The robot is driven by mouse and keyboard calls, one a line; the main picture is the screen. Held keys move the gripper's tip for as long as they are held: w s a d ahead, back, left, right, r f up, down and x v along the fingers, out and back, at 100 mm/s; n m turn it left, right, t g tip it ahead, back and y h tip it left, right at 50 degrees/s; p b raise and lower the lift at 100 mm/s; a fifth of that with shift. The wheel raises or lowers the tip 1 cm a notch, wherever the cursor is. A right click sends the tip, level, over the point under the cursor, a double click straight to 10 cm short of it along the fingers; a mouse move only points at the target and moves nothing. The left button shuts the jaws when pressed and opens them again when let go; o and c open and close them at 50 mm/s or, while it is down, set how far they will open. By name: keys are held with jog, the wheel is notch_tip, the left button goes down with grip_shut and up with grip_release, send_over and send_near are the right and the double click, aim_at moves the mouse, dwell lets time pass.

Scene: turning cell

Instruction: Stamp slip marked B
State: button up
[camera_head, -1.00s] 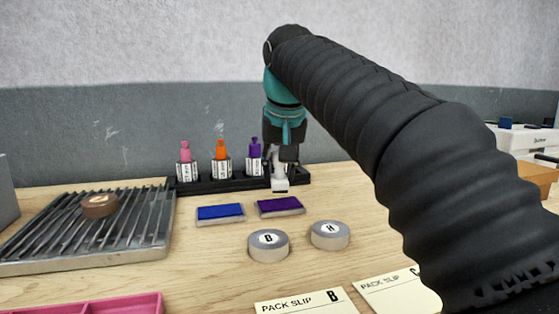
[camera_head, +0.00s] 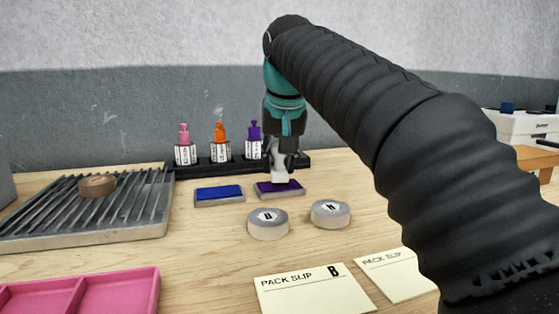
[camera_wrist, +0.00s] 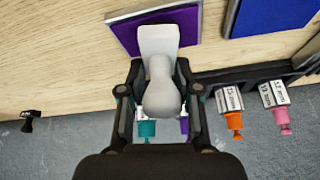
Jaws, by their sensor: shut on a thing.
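My gripper (camera_head: 284,158) is shut on a pale grey stamp with a rounded handle and a white block foot (camera_head: 280,176). In the wrist view the stamp (camera_wrist: 163,95) sits between the fingers, its foot over the purple ink pad (camera_wrist: 187,24). In the head view the foot is at the pad's (camera_head: 292,189) back edge; I cannot tell whether it touches. The cream pack slip marked B (camera_head: 300,298) lies flat at the front of the table. A second pack slip (camera_head: 396,274) lies right of it, its letter hidden by my arm.
A blue ink pad (camera_head: 219,194) lies left of the purple one. Two grey round pieces (camera_head: 268,227) (camera_head: 330,217) stand before the pads. A black rack (camera_head: 205,170) holds pink, orange and purple bottles. A slatted metal rack (camera_head: 90,220) and pink tray (camera_head: 95,298) are left.

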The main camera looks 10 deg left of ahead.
jog(key=shift+f, duration=0.7)
dwell(1.9)
jog(key=shift+r+p, duration=1.85)
jog(key=shift+r, duration=1.75)
